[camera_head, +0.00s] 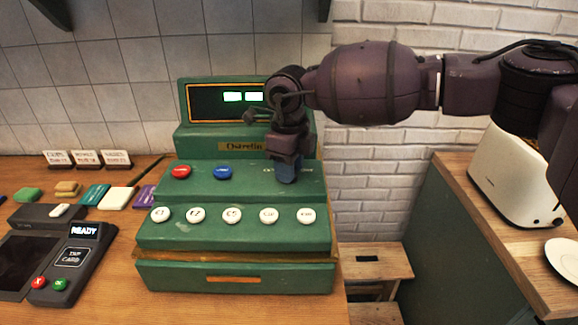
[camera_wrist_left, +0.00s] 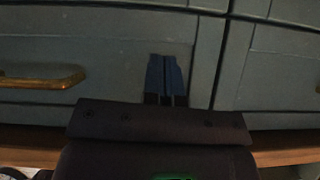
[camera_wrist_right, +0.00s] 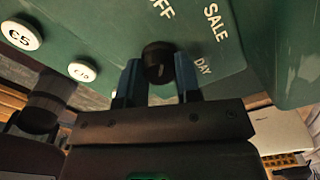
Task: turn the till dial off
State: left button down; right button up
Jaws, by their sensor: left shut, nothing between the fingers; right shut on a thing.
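The green till (camera_head: 234,235) stands on the wooden counter. In the right wrist view, its black till dial (camera_wrist_right: 157,62) sits on a green panel with the words OFF, SALE and DAY around it. My right gripper (camera_wrist_right: 158,80) is shut on the dial, one blue finger on each side. In the head view, my right gripper (camera_head: 286,172) reaches down to the till's upper right and hides the dial. I cannot tell which word the dial points to. My left gripper (camera_wrist_left: 165,75) is shut and empty in front of grey-green drawer fronts (camera_wrist_left: 100,50).
Red (camera_head: 181,171) and blue (camera_head: 222,172) buttons and a row of white keys (camera_head: 232,215) lie close to my right gripper. A card reader (camera_head: 68,258) reading READY stands left of the till. A toaster (camera_head: 515,180) stands on the right counter.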

jog(key=shift+r, duration=0.15)
jog(key=o, duration=0.9)
jog(key=shift+r, duration=0.4)
notch_tip(320, 180, up, 10)
jog(key=shift+f, duration=0.1)
